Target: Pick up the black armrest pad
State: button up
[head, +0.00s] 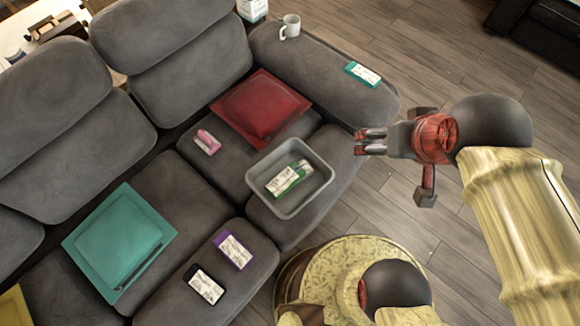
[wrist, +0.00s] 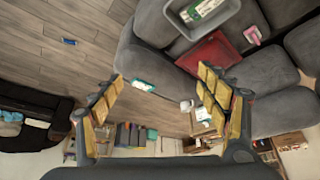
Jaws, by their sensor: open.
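A small flat black pad (head: 204,284) with a white label lies on the grey sofa seat, at the lower left of the head view. It does not show in the wrist view. My gripper (head: 368,142) hangs to the right of the sofa, far to the right of and above the pad in the picture. In the wrist view, my gripper's fingers (wrist: 163,92) are spread wide with nothing between them in their grasp.
A purple-edged pack (head: 233,250) lies close beside the pad. A teal cushion (head: 117,240), pink item (head: 207,142), grey tray (head: 316,197) with a green-white pack and red cushion (head: 262,107) share the sofa. A mug (head: 290,26) and teal pack (head: 362,74) sit on the armrest.

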aim_at(202, 282)
jog(key=u, duration=2.75)
